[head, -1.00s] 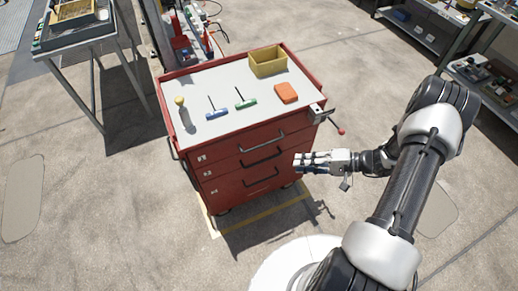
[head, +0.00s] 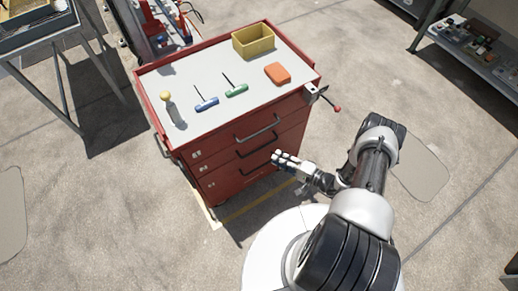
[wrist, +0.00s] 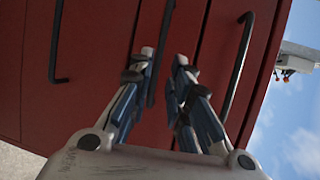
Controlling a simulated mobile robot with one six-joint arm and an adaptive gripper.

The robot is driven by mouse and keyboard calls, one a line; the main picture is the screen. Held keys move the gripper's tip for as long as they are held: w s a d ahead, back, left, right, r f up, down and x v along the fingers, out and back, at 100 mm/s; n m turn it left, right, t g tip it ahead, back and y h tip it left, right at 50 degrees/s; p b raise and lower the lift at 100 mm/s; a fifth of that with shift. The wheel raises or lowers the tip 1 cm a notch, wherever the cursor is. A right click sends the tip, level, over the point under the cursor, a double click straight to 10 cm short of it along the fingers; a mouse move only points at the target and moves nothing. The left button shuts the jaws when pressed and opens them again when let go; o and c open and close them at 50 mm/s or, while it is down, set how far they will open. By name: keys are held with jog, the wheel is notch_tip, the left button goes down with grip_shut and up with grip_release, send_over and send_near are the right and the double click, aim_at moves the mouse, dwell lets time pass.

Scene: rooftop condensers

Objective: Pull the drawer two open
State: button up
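The red cabinet (head: 232,172) has three drawers stacked in its front, all looking shut. Drawer two is the middle one, with a dark bar handle (head: 256,147), which also shows in the wrist view (wrist: 166,30). My gripper (head: 285,156) is at the right end of this handle, in front of the cabinet. In the wrist view my gripper (wrist: 163,57) is open, fingertips pointing at the drawer front. The handle bar runs between the two fingers with gaps beside it. I cannot tell how deep the bar sits between them.
The top handle (wrist: 238,65) and bottom handle (wrist: 56,45) lie either side. On the cabinet top are a yellow bin (head: 254,42), an orange block (head: 278,74) and several tools. A vise-like fitting (head: 316,94) juts from the right corner. Floor in front is clear.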

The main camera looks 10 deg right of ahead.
aim_at(259, 149)
jog(key=b+x, duration=0.2)
jog(key=x, duration=0.8)
jog(key=shift+w+a, duration=0.15)
jog(key=shift+w, duration=0.05)
grip_shut()
